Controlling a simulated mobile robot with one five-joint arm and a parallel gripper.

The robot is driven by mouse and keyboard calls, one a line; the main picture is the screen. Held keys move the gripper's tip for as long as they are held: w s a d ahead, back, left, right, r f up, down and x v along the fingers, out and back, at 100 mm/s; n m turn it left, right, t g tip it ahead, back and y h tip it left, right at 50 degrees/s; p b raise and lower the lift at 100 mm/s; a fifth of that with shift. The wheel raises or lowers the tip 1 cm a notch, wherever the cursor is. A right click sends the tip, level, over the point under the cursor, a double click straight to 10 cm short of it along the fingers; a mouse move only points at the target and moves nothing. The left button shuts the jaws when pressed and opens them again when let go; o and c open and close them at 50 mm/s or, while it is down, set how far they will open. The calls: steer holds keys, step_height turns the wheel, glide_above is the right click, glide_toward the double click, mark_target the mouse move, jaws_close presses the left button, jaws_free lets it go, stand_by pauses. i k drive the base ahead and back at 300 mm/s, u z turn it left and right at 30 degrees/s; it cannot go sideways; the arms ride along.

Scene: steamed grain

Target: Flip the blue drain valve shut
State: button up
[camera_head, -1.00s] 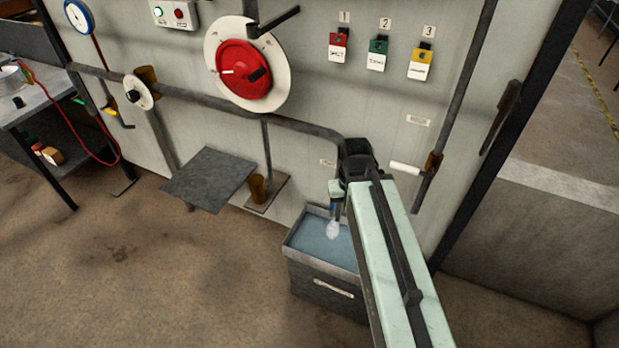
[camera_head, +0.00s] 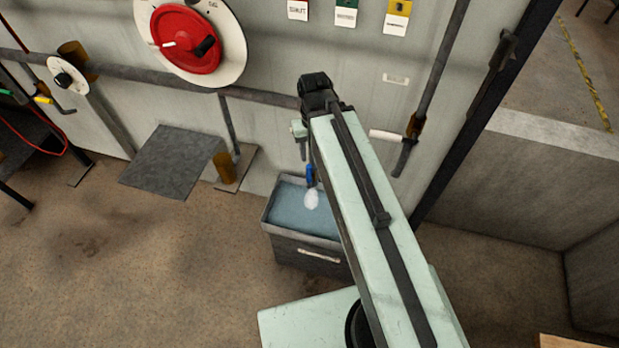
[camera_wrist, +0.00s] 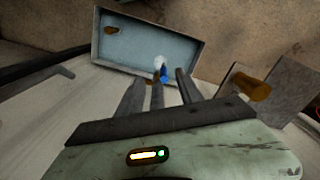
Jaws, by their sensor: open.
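The blue drain valve (camera_head: 309,175) shows beside my arm in the head view, above the water tank (camera_head: 280,245). White water (camera_head: 311,198) shows just below it. In the wrist view the blue valve (camera_wrist: 164,75) is ahead of my gripper (camera_wrist: 158,88), at the far end of a dark bar that looks like the drain pipe. My gripper is open, with a dark finger on each side of that bar. The valve appears a little beyond the fingertips, and I see no contact. In the head view my arm hides most of the gripper.
A grey plate (camera_head: 170,160) and a brass-coloured cylinder (camera_head: 224,168) stick out left of the tank. A red wheel (camera_head: 185,40) is on the wall above. A white-handled lever (camera_head: 387,135) is to the right. The floor at left is clear.

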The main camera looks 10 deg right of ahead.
mark_target(308, 179)
steer(key=k, duration=0.5)
steer(key=u, duration=2.9)
steer(key=i, duration=0.3)
steer(key=z, duration=1.4)
